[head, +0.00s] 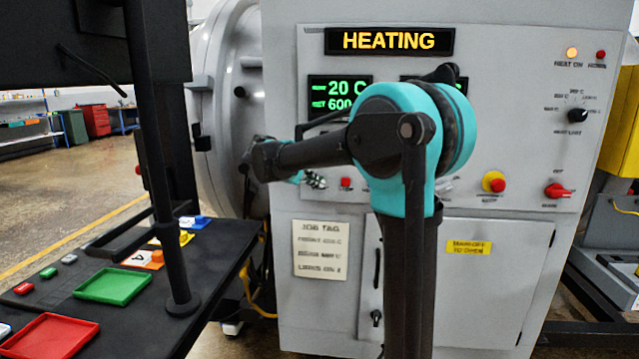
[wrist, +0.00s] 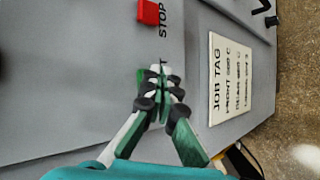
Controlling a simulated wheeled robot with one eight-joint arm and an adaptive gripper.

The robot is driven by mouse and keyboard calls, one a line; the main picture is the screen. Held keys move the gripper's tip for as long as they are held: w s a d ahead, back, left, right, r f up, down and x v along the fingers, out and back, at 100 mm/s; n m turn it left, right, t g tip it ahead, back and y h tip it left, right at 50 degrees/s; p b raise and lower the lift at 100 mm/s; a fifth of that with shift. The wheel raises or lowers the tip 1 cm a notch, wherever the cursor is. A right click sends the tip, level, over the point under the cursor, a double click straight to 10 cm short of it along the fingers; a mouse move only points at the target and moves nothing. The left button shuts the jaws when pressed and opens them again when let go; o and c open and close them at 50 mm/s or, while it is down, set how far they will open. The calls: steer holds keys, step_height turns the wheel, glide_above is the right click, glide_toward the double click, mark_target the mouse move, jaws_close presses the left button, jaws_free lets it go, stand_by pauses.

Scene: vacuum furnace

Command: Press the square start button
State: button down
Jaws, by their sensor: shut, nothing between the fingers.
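My gripper (wrist: 160,82) is shut and empty, with its fingertips at the grey furnace panel. In the wrist view they cover the spot beside a label of which only a final "T" shows. A red square button (wrist: 148,12) marked STOP sits above the fingertips in the wrist view. In the head view it is the small red button (head: 345,183), right of my gripper (head: 318,182). The display (head: 391,41) reads HEATING.
The job tag (head: 320,249) is below my gripper. A yellow-and-red button (head: 494,181) and a red rotary switch (head: 558,190) are farther right. The HEAT ON lamp (head: 572,53) is lit. A dark table (head: 150,310) with coloured trays stands at the left.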

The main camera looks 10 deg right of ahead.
stand_by(0.5)
steer(key=shift+s+a, duration=0.25)
steer(key=shift+s, duration=0.5)
steer(key=s, duration=0.1)
steer(key=s+a, duration=0.1)
steer(key=s, duration=0.2)
steer(key=shift+s+a, duration=0.3)
steer(key=shift+s, duration=0.1)
stand_by(0.4)
